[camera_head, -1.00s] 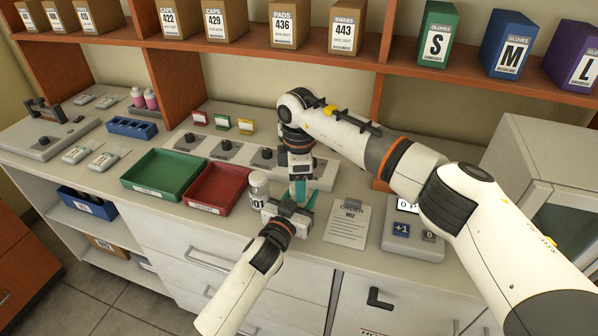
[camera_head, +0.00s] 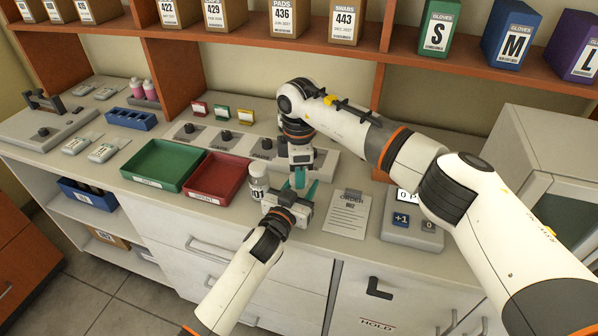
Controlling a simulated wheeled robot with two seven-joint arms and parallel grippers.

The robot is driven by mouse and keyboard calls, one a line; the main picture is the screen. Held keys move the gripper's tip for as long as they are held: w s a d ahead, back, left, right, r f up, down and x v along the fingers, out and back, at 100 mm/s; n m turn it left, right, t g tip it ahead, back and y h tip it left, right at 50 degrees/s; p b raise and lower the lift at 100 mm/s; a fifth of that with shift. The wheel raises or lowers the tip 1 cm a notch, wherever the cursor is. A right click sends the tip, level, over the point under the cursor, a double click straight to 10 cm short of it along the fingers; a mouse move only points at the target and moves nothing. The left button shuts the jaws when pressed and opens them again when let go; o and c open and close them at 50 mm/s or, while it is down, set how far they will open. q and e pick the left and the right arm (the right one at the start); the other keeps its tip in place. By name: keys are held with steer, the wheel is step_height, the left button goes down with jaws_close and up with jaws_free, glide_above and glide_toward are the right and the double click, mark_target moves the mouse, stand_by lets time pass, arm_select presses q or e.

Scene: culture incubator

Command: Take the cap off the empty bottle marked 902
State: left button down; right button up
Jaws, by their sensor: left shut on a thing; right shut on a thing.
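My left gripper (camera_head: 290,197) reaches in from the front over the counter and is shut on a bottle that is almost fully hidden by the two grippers. My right gripper (camera_head: 299,179) points straight down just above and behind it, its teal fingers shut at the top of the same bottle; the cap between them cannot be made out. The label of the held bottle is hidden. A clear bottle with a white cap (camera_head: 257,184) stands upright just left of the grippers, its label partly covered and ending in 01. An order sheet (camera_head: 347,212) reading 902 lies to the right.
A red tray (camera_head: 217,176) and a green tray (camera_head: 163,165) lie left of the bottles. A grey device with several knobs (camera_head: 225,146) stands behind. A counter display with buttons (camera_head: 411,231) sits right, under my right arm. A grey cabinet (camera_head: 550,150) stands far right.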

steer(key=n, duration=0.6)
steer(key=shift+n, duration=0.4)
steer(key=n, duration=0.4)
steer(key=shift+r, duration=0.1)
steer(key=n, duration=1)
steer(key=shift+n, duration=0.3)
arm_select(q)
steer(key=shift+f, duration=0.1)
arm_select(e)
steer(key=n, duration=1.4)
steer(key=shift+n, duration=0.3)
steer(key=n, duration=1.2)
steer(key=shift+c, duration=0.2)
steer(key=n, duration=0.5)
steer(key=shift+n, duration=0.3)
steer(key=shift+o, duration=0.6)
steer(key=shift+r, duration=0.15)
steer(key=shift+r, duration=0.1)
